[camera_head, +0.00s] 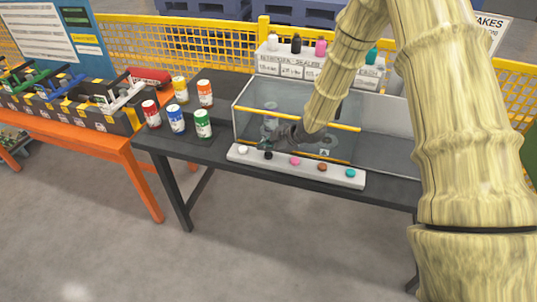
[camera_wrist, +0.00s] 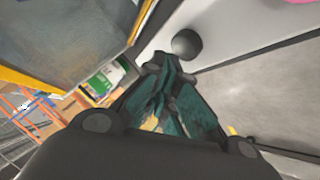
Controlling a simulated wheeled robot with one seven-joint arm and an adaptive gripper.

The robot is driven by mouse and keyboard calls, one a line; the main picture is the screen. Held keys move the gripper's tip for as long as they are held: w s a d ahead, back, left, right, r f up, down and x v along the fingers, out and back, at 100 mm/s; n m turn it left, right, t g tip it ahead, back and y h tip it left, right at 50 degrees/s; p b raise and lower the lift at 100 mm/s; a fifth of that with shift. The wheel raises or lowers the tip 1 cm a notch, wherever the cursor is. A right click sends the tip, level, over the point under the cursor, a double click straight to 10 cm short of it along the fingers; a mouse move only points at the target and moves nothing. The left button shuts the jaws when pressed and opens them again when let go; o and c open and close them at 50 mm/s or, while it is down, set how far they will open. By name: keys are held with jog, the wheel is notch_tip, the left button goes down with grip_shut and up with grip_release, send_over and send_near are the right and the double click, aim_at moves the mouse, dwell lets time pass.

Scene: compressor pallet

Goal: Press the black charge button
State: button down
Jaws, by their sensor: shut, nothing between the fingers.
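The black button (camera_head: 268,155) is the second from the left on a pale button strip (camera_head: 310,172) along the front edge of the dark table. In the wrist view the black button (camera_wrist: 186,43) shows as a dark round knob on the pale strip, just beyond my fingertips. My gripper (camera_head: 263,146) is shut and empty, with its tips just above and beside the black button. In the wrist view the dark green fingers of my gripper (camera_wrist: 170,68) come together close to the button. I cannot tell whether they touch it.
Several coloured cans (camera_head: 177,118) stand to the left.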

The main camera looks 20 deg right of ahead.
aim_at(267, 156)
jog(key=shift+f, duration=0.2)
jog(key=shift+f, duration=0.2)
jog(key=shift+f+b, duration=0.55)
jog(key=shift+f, duration=0.1)
dwell(1.0)
jog(key=shift+r, duration=0.1)
jog(key=shift+r+p, duration=0.8)
jog(key=shift+r, duration=0.2)
jog(key=shift+r, duration=0.1)
jog(key=shift+r+p, duration=1.85)
jog(key=shift+r, duration=0.6)
jog(key=shift+f, duration=0.1)
dwell(0.7)
